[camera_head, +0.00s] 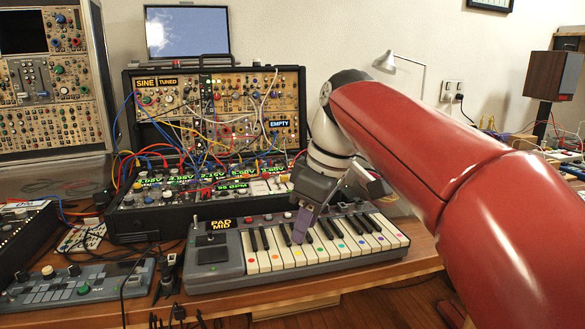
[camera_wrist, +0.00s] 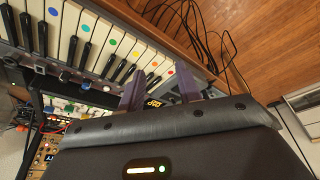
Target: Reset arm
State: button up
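My red arm reaches in from the right and my gripper (camera_head: 303,226) hangs over the middle of the keyboard synth (camera_head: 214,282), fingers pointing down at its keys. In the wrist view my gripper (camera_wrist: 161,82) shows two purple-grey fingers standing apart, with nothing held between them. The keyboard (camera_wrist: 112,42) lies beyond the fingers there, its white keys marked with coloured dots. I cannot tell whether a fingertip touches a key.
A modular synth case (camera_head: 125,212) full of patch cables stands behind the keyboard. A small grey controller (camera_head: 85,283) sits at the left. A monitor (camera_head: 187,32), a white desk lamp (camera_head: 405,62) and a speaker (camera_head: 551,75) stand farther back. Loose cables (camera_wrist: 187,22) hang beside the wooden table.

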jog(key=s+d+f+m+t+h, duration=0.3)
jog(key=s+d+f+m+t, duration=0.1)
jog(key=s+d+f+m, duration=0.9)
jog(key=s+f, duration=0.3)
jog(key=f, duration=0.1)
jog(key=shift+s+f, duration=0.25)
jog(key=shift+f, duration=0.1)
